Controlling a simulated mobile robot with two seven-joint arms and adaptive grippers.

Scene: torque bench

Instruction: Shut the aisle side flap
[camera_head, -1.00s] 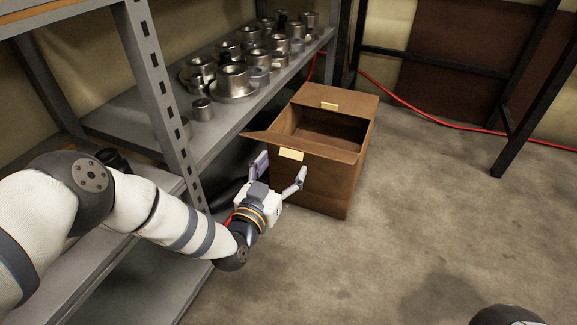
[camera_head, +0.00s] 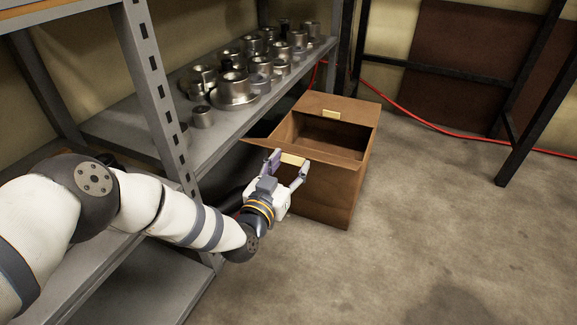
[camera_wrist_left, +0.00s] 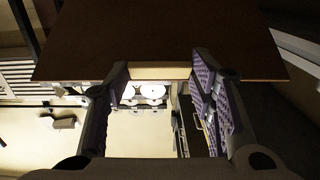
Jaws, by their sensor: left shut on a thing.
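A brown cardboard box (camera_head: 326,196) stands on the floor beside the shelf, open at the top, its inside dark. Its near flap (camera_head: 333,157) sticks outward and has a pale yellow tab (camera_head: 292,159). The far flap (camera_head: 350,107) stands open too, with its own yellow tab (camera_head: 331,114). My left gripper (camera_head: 290,161) is shut on the near flap's tab, one finger on each side. In the left wrist view the near flap (camera_wrist_left: 160,35) fills the top, with the tab (camera_wrist_left: 160,72) between my fingers. My right gripper is out of view.
A red cable (camera_head: 410,112) runs along the back wall. A black frame (camera_head: 520,125) stands at the right. The floor right of the box is clear.

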